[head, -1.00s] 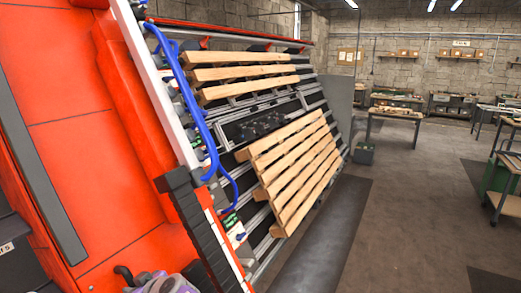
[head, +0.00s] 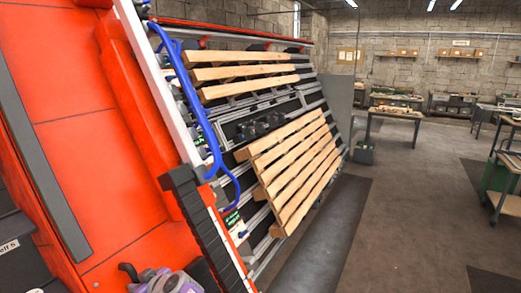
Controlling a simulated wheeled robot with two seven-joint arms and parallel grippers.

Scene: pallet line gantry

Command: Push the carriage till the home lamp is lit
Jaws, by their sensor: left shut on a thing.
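The carriage (head: 110,170) is a big red gantry body filling the left of the head view, with a white and black rail along its right edge. My left gripper (head: 160,279), purple and grey, is at the bottom edge, low against the carriage. It is shut beside a dark rounded grip (head: 128,269), which looks like the carriage's handle; the contact is mostly hidden and cut off by the frame. I cannot make out a lit home lamp. My right gripper is not in view.
Wooden pallets (head: 290,170) lean on the sloped rack right of the carriage. A blue hose (head: 190,95) hangs along the carriage edge. A dark mat (head: 320,240) lies on the floor beside the rack. The floor to the right is open, with workbenches (head: 395,112) farther back.

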